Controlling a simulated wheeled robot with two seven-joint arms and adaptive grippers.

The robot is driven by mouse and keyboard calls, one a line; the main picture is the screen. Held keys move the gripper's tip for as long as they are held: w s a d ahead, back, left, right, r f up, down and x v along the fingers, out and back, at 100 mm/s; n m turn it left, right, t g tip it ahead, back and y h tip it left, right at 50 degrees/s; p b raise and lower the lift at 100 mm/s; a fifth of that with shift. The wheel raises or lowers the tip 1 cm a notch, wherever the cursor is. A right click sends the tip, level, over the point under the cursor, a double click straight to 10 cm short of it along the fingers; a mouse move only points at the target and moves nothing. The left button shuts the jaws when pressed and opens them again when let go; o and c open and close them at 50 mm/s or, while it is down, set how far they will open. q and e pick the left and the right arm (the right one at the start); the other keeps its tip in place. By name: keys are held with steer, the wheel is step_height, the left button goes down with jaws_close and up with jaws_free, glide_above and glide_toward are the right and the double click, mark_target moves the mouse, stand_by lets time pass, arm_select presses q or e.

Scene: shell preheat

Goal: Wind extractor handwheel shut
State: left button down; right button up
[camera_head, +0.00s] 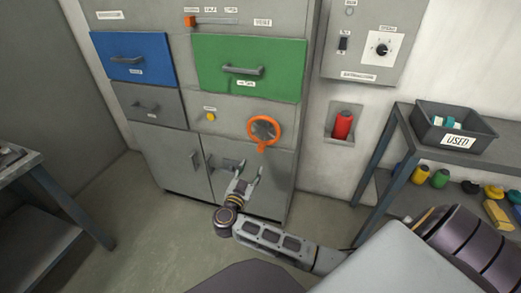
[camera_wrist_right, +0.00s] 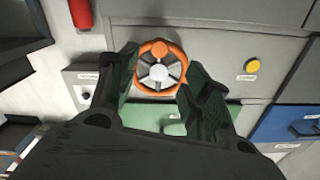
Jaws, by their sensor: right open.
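The orange handwheel (camera_head: 264,130) sits on the grey cabinet front, below the green drawer, with its orange knob at the lower edge. It also shows in the right wrist view (camera_wrist_right: 160,68), between and beyond my fingers. My right gripper (camera_head: 247,176) is open and empty, below and a little left of the wheel in the head view, apart from it. In the right wrist view my open fingers (camera_wrist_right: 160,85) stand either side of the wheel, with no clear contact. My left gripper is not in view.
The cabinet has a blue drawer (camera_head: 131,57), a green drawer (camera_head: 249,68) and a yellow button (camera_head: 211,116). A red cylinder (camera_head: 342,125) sits in a wall recess. A shelf at right holds a dark bin (camera_head: 424,125) marked USED.

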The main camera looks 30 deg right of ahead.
mark_target(260, 150)
steer(key=shift+d, duration=0.1)
steer(key=b+x, duration=0.2)
steer(key=x, duration=1)
steer(key=shift+w+b, duration=0.1)
steer(key=shift+b, duration=0.3)
steer(key=shift+w+d, duration=0.4)
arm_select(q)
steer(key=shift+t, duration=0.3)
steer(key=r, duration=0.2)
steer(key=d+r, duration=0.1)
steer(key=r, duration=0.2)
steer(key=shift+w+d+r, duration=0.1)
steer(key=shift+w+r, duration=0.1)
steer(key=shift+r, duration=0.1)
arm_select(e)
steer(key=shift+w+d, duration=0.15)
steer(key=shift+d, duration=0.05)
